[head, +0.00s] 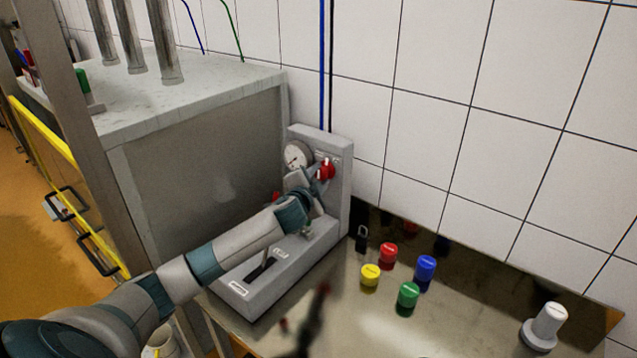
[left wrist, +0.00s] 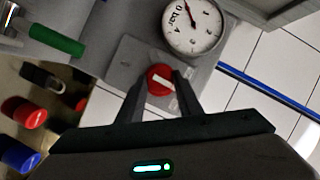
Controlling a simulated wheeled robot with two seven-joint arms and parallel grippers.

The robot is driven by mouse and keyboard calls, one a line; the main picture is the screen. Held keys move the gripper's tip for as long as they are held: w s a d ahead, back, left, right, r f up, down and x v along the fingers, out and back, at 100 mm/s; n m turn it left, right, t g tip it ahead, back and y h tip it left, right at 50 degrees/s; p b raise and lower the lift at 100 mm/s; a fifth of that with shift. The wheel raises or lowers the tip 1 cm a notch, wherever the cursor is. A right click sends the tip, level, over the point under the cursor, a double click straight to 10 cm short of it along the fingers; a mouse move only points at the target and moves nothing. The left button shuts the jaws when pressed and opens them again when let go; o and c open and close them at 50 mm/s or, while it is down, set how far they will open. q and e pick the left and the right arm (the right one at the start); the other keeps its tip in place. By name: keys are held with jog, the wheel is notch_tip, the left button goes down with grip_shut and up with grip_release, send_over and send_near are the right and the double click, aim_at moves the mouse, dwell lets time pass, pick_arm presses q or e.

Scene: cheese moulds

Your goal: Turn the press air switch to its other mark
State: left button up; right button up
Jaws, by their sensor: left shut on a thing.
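The press air switch is a red round knob (head: 326,169) on the upright grey panel (head: 341,185), beside a round white gauge (head: 297,155). In the left wrist view the red knob (left wrist: 160,79) carries a white bar mark and sits between the two dark fingers of my left gripper (left wrist: 159,90). The gripper is shut on the knob, one finger on each side. The gauge (left wrist: 192,25) shows close above it, its needle near the 0 end. In the head view my left arm partly covers the panel's lower part. My right gripper is not in view.
Red (head: 388,252), yellow (head: 370,274), blue (head: 425,268) and green (head: 408,294) capped pieces stand on the metal table (head: 470,325). A black padlock-like piece (head: 362,236) and a white knob (head: 546,325) are there too. A grey lever base (head: 243,295) lies below the panel.

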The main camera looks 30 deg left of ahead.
pick_arm(q)
jog(key=m+b, duration=0.2)
jog(key=f+m+t+y+b, duration=0.1)
jog(key=m+b, duration=0.1)
jog(key=b, duration=0.1)
jog(key=shift+m+t, duration=0.3)
jog(key=shift+r+m+t+y+b, duration=0.1)
jog(key=shift+m+t+y+b, duration=0.35)
jog(key=shift+m+b, duration=0.9)
jog(key=o, duration=1)
jog(key=shift+o, duration=0.2)
